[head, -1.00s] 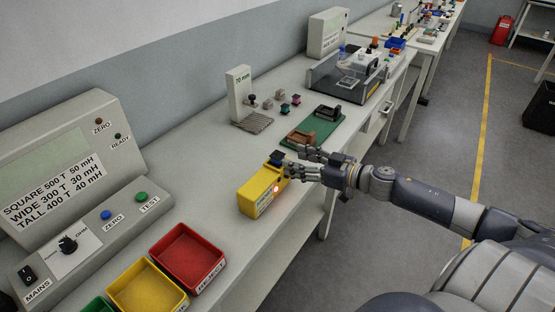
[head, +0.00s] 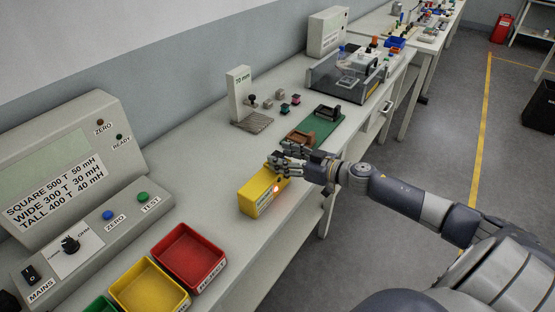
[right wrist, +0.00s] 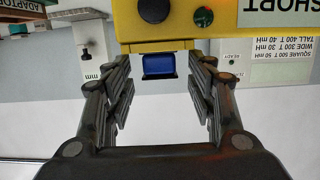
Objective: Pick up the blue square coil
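The blue square coil (right wrist: 158,66) shows in the right wrist view at the yellow box (right wrist: 180,22) marked SHORT, between my right gripper's fingers. My right gripper (right wrist: 160,75) is open, one finger on each side of the coil, with a visible gap on both sides. In the head view the right gripper (head: 279,158) is over the far end of the yellow box (head: 262,193) and mostly hides the coil. My left gripper is not in view.
A green mat (head: 318,127) with brown and black holders lies just beyond. Small coils (head: 285,107) and a 70 mm gauge (head: 239,95) stand behind. A red tray (head: 188,256), a yellow tray (head: 148,290) and a tester (head: 75,200) are nearer.

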